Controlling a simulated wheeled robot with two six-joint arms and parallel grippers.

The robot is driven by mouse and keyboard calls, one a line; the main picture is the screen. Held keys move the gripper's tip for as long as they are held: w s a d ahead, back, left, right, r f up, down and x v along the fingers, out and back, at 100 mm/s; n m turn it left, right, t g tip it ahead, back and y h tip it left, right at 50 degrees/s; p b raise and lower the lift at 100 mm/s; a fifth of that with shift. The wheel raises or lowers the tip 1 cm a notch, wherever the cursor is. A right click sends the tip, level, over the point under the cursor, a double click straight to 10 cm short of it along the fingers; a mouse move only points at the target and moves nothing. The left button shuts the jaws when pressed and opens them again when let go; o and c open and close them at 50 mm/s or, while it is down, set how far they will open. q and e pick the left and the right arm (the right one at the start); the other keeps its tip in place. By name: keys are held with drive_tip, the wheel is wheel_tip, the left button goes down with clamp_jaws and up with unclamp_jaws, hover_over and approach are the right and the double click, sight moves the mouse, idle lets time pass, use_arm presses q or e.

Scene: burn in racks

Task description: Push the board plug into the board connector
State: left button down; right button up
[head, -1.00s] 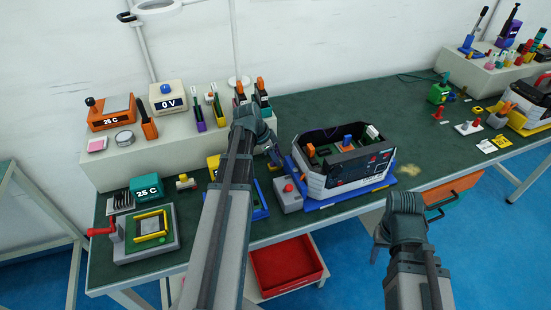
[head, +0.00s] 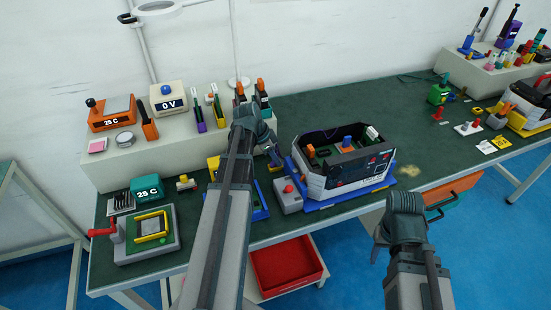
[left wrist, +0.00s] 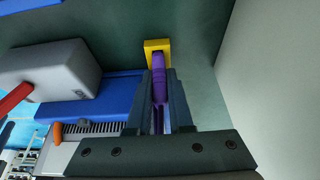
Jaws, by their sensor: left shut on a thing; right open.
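My left gripper (left wrist: 159,95) is shut on a slim purple piece (left wrist: 159,80), seen in the left wrist view. The purple piece's far end meets a small yellow block (left wrist: 157,45) on the green mat; I cannot tell whether it is seated in it or only in front. In the head view my left gripper (head: 274,155) is left of the open grey housing (head: 318,184). Blue (head: 347,140) and other coloured parts show inside the housing. I cannot tell which is the board connector. My right gripper (head: 405,205) is at the table's front edge, empty, its fingers mostly hidden.
A raised shelf (head: 150,158) with instruments and tools is at the back left. A green-yellow fixture (head: 151,227) is at the front left. The mat behind the housing is clear.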

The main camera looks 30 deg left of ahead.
use_arm(q)
drive_tip(key=shift+r+p, duration=0.6)
drive_tip(key=shift+r, duration=0.05)
idle(0.8)
drive_tip(key=shift+r+p, duration=0.75)
